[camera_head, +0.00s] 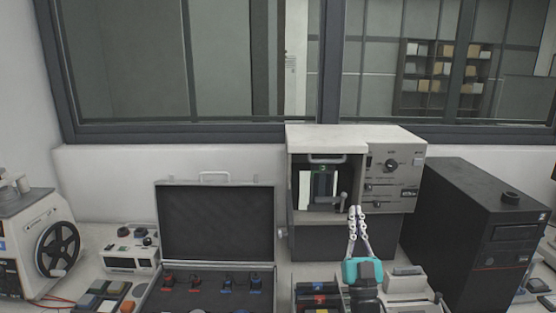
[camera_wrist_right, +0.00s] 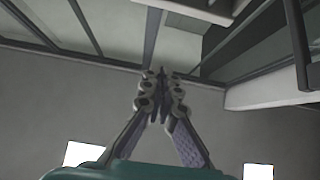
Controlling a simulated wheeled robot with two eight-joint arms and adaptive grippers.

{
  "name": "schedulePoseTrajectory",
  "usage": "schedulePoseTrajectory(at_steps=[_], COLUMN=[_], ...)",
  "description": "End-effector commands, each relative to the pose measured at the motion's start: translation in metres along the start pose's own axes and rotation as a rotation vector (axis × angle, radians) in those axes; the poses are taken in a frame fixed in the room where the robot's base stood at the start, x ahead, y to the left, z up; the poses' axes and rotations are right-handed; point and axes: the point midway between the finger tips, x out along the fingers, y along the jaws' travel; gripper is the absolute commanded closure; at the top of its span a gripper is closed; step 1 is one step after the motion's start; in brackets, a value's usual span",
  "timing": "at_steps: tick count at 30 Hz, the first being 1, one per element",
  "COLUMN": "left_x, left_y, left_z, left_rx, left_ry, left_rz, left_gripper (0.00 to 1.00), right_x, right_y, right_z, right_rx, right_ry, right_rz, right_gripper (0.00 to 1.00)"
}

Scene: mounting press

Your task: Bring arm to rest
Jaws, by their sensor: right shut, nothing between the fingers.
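My right gripper (camera_head: 356,211) points up in front of the mounting press (camera_head: 404,150), a pale box with a dark open chamber at its left and a knob panel at its right. Its fingers are together and hold nothing. In the right wrist view the gripper (camera_wrist_right: 163,72) also shows its fingertips meeting, with the ceiling and walls behind. In the head view the fingertips overlap the lower front of the press; I cannot tell how far apart they are. My left gripper is not in view.
An open black case (camera_head: 217,222) with red and blue items stands left of the press. A reel device (camera_head: 58,249) is at the far left. A dark computer tower (camera_head: 480,230) stands at the right. A low pale device (camera_head: 405,284) sits close to my right gripper.

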Motion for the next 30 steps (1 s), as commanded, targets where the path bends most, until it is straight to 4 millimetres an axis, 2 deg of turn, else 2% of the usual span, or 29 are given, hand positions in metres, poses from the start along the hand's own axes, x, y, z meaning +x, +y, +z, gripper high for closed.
schedulePoseTrajectory(at_steps=[10,14,17,20,23,26,27,30], left_x=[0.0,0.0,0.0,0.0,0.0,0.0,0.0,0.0], left_y=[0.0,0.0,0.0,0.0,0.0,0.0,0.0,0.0], left_z=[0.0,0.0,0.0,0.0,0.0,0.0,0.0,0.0], left_rx=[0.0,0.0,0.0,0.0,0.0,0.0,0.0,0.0], left_ry=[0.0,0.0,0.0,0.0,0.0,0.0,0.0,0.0], left_rz=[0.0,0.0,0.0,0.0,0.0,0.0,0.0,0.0], left_gripper=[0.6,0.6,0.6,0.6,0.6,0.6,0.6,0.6], right_x=[-0.003,-0.015,-0.031,-0.061,-0.114,-0.183,-0.212,-0.279], right_y=[-0.001,-0.001,-0.002,-0.003,-0.005,-0.007,-0.008,-0.01], right_z=[0.015,0.025,0.033,0.04,0.047,0.047,0.045,0.036], right_rx=[0.002,0.003,0.004,0.005,0.007,0.007,0.008,0.008], right_ry=[-0.223,-0.364,-0.497,-0.67,-0.899,-1.147,-1.241,-1.445], right_rz=[0.005,0.007,0.008,0.009,0.008,0.005,0.003,-0.002], right_gripper=[1.0,1.0,1.0,1.0,1.0,1.0,1.0,1.0])
